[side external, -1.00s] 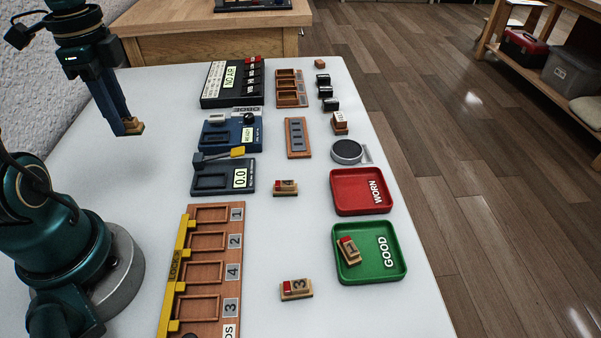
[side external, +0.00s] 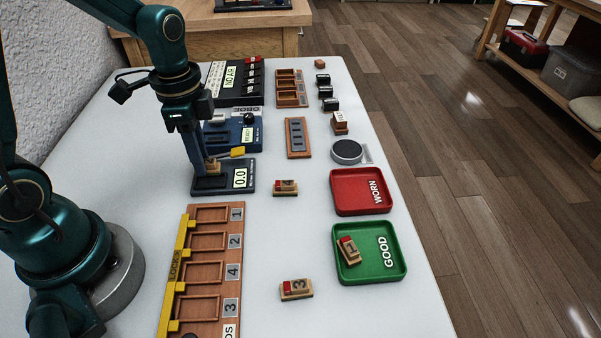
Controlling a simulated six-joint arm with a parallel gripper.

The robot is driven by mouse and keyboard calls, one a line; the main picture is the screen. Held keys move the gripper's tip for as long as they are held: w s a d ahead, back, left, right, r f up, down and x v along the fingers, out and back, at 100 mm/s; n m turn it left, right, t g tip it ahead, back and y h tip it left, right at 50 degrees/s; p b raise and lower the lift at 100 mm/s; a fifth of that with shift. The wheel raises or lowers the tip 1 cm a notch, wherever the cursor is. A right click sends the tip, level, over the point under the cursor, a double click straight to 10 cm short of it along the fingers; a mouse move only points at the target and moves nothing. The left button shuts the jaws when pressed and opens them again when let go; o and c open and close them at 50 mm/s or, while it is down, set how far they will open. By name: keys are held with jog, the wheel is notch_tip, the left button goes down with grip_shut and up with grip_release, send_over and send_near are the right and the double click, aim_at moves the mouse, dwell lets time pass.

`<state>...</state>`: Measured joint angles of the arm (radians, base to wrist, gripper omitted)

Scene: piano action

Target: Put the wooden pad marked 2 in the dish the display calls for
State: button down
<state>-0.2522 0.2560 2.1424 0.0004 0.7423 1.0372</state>
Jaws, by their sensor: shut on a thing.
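My gripper (side external: 211,170) is shut on a small wooden pad (side external: 213,165), low over the dark tray of a device with a 0.0 display (side external: 241,178). Whether the pad touches the tray, I cannot tell, and its number is not visible. A wooden pad with a red end (side external: 285,187) lies on the table; its number is too small to read. Another pad, marked 3 (side external: 297,289), lies nearer the front. The red dish marked WORN (side external: 345,204) is empty. The green dish marked GOOD (side external: 347,274) holds one tilted pad (side external: 349,251).
A blue device with a READY display (side external: 247,134) stands just behind the 0.0 device. A black box with a lit display (side external: 229,76) is further back. A wooden rack with numbered slots and a yellow bar (side external: 209,257) lies in front. The table is clear around the loose pads.

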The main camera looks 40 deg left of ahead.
jog(key=shift+f, duration=1.15)
jog(key=shift+f, duration=0.15)
jog(key=c, duration=0.7)
grip_release()
